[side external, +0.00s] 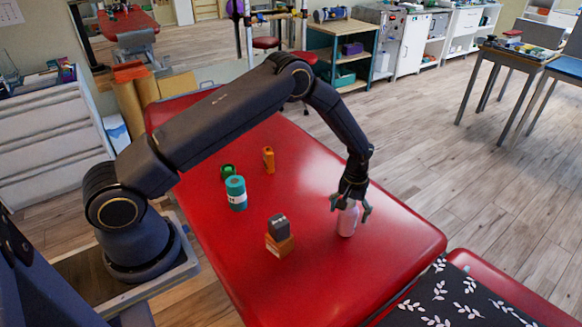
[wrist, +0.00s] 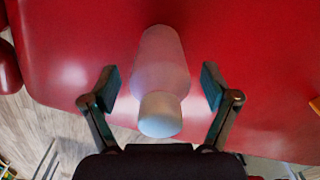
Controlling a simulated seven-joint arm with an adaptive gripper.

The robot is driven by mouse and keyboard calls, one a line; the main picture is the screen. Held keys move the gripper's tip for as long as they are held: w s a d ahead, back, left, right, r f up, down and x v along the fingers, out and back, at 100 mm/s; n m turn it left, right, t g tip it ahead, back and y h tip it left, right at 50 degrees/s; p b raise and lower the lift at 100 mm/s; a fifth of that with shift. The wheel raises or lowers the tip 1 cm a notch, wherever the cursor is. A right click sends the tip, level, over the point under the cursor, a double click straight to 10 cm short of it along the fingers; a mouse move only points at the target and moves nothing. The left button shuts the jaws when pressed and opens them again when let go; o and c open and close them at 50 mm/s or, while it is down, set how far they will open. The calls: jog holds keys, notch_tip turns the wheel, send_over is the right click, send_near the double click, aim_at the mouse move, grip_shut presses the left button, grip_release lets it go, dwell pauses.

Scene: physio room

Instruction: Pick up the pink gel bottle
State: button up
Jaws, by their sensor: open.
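The pink gel bottle (side external: 347,220) stands near the right edge of the red treatment table (side external: 330,275). It looks upright, with a pale body and a lighter cap. In the wrist view the bottle (wrist: 161,65) lies between the two fingers, with its cap towards the palm. My gripper (side external: 350,206) points down over the bottle, one finger on each side. In the wrist view my gripper (wrist: 160,88) is open, with a gap on both sides of the bottle. The upper part of the bottle is partly hidden by my gripper in the side view.
A teal and white container (side external: 236,193), a green roll (side external: 228,171), an orange bottle (side external: 268,160) and an orange box (side external: 280,245) with a grey item (side external: 278,226) on it stand to the left. The table's front centre is clear. A patterned dark cloth (side external: 455,300) lies at lower right.

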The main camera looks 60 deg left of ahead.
jog(key=shift+f, duration=0.3)
jog(key=c, duration=1.5)
jog(key=shift+r, duration=0.2)
